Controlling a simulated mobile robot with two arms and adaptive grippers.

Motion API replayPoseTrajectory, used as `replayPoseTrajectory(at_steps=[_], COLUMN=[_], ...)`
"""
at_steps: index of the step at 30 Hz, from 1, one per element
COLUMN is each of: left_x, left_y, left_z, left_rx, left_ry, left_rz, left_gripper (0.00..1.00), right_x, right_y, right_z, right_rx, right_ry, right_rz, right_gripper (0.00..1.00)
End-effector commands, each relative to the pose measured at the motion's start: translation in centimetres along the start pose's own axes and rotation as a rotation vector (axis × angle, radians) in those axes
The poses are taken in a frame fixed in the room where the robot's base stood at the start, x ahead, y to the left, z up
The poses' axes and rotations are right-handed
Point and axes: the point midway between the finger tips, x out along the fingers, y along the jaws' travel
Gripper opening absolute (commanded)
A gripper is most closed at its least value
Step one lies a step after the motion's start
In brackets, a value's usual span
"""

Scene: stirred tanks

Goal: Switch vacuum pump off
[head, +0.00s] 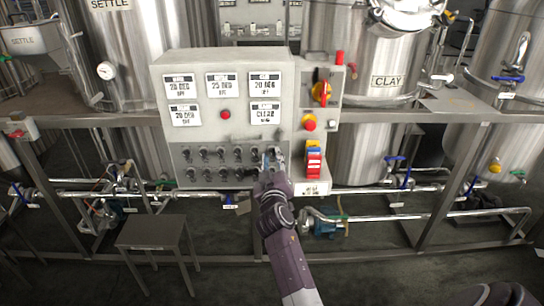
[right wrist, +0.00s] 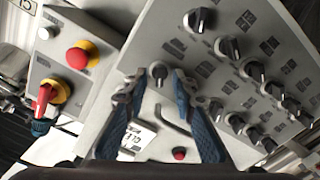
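A grey control panel (head: 241,120) with two rows of black rotary switches (head: 205,153) faces me in the head view. No switch label is legible enough to tell which one is the vacuum pump. My right gripper (head: 271,158) is at the right end of the switch rows and hides the switches behind it. In the right wrist view, my right gripper (right wrist: 156,85) is open, with its blue fingers apart on either side of one switch (right wrist: 158,72). I cannot tell whether either finger touches it. My left gripper is not in view.
A side box carries a red-yellow rotary handle (head: 321,92) and a red stop button (head: 309,124); the button also shows in the right wrist view (right wrist: 80,56). More switches (right wrist: 254,71) sit close to the right finger. A small metal table (head: 156,230) stands at the lower left.

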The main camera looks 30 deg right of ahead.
Motion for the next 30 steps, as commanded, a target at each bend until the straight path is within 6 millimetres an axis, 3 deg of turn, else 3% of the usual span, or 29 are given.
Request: replayPoseTrajectory(at_steps=[6, 12, 30], left_x=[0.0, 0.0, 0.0], left_y=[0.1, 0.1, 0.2], left_z=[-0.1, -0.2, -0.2], left_rx=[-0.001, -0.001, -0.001], left_ry=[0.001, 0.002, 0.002], left_rz=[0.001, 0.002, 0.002], left_gripper=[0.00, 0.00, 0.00], right_x=[-3.6, -5.8, -6.1], right_y=[0.0, 0.0, -0.1], right_z=[0.1, 0.0, 0.1], right_rx=[0.001, 0.000, -0.001], right_ry=[-0.001, 0.000, 0.000], right_rz=[-0.001, 0.000, -0.001], right_gripper=[0.25, 0.25, 0.25])
